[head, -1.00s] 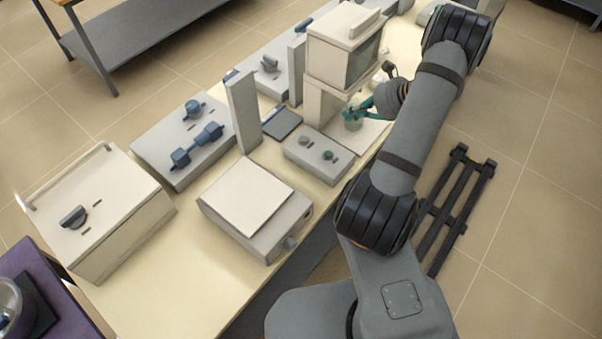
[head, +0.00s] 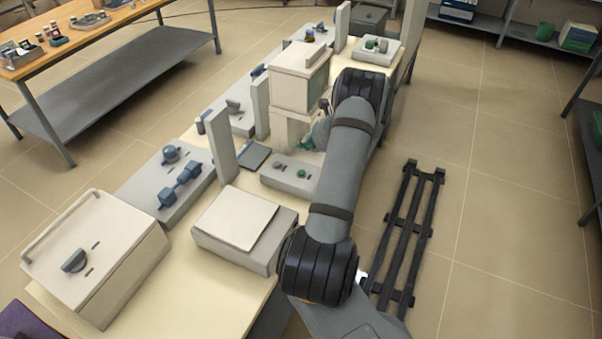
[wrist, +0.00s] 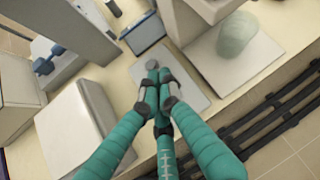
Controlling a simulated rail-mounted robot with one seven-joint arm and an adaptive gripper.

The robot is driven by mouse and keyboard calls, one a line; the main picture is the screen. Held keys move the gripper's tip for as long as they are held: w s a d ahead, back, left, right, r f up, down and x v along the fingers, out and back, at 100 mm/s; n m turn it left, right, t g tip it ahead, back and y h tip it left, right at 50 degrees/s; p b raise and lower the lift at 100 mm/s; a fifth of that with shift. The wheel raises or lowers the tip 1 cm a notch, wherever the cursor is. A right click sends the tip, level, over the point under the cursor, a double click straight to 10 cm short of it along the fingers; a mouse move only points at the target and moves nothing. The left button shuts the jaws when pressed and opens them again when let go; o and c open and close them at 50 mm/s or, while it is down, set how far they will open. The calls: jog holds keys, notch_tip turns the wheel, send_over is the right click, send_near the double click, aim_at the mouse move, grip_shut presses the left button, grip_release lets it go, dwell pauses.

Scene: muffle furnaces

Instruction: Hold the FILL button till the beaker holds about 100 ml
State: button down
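The button box (head: 288,180) is a low pale box in front of the dispenser (head: 300,82). It carries a grey button (head: 279,165) and a green button (head: 301,173); no label is legible. In the wrist view the grey button (wrist: 152,64) shows just beyond my fingertips, while the green one is hidden. My gripper (wrist: 159,76) has its teal fingers together, empty, over the box; I cannot tell whether it touches. The pale translucent beaker (wrist: 237,34) stands on the dispenser's base, apart from my gripper. Its fill level is unreadable. My arm hides it in the head view.
A flat-topped device (head: 237,219) stands nearer on the bench, with a grey panel carrying blue knobs (head: 180,185) and an upright post (head: 222,146) beside it. A small dark-topped pad (head: 254,156) lies behind the button box. Floor is open at right around a black rack (head: 400,240).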

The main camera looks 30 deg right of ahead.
jog(key=b, duration=0.5)
send_over(304, 173)
notch_tip(304, 173, down, 8)
jog(key=shift+w+r, duration=0.1)
jog(key=shift+f+b, duration=0.55)
jog(key=shift+b, duration=0.1)
jog(key=shift+f, duration=0.1)
dwell(0.7)
jog(key=shift+f+b, duration=0.3)
jog(key=shift+b, duration=0.3)
jog(key=shift+f+b, duration=0.45)
jog(key=shift+b, duration=0.1)
dwell(4.4)
